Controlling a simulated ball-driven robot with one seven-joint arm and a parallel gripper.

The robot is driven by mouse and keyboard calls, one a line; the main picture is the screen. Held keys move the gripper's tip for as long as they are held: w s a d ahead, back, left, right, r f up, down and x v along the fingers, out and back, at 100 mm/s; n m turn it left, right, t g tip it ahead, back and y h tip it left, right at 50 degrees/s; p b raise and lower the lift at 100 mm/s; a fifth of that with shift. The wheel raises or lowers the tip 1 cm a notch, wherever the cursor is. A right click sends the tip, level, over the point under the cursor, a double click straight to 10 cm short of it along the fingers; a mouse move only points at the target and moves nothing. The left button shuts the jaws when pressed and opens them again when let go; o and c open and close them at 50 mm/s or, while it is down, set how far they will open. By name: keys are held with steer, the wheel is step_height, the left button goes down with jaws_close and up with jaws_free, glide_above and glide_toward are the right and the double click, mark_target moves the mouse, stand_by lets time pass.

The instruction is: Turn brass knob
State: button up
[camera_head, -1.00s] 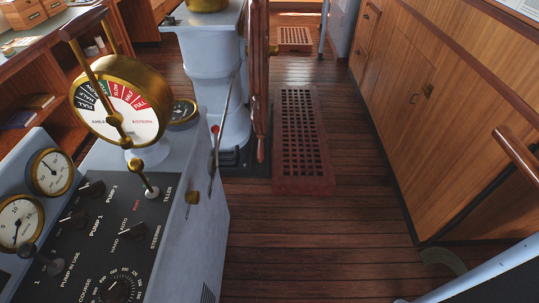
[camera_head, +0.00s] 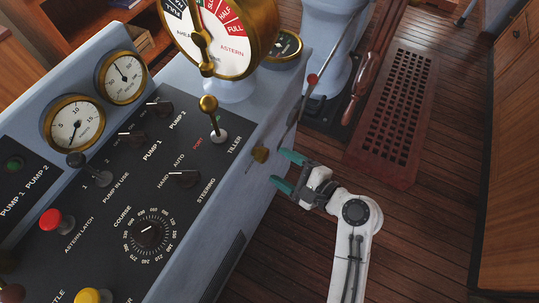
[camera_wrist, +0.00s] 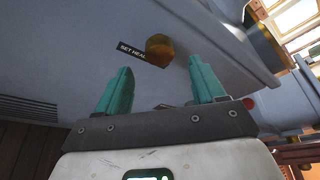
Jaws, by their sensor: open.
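A small brass knob (camera_head: 260,154) sits on the side face of the blue-grey console, just below the top panel's right edge. In the wrist view the round brass knob (camera_wrist: 159,47) shows ahead of the fingertips, beside a dark label reading "SET HEAL", partly cut off. My gripper (camera_head: 284,171) has two teal fingers and is open and empty, a short way to the right of and below the knob. In the wrist view my gripper (camera_wrist: 160,78) has its fingers spread, with the knob beyond the gap between them and nearer the right finger. I see no contact.
The console panel (camera_head: 120,215) carries a brass tiller lever (camera_head: 209,106), a course dial (camera_head: 149,232), a red button (camera_head: 52,220) and gauges. Wooden floor (camera_head: 425,240) and a red grating (camera_head: 400,120) lie to the right.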

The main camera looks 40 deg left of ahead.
mark_target(266, 158)
steer(key=x, duration=0.6)
steer(key=shift+d, duration=0.1)
steer(key=c, duration=1)
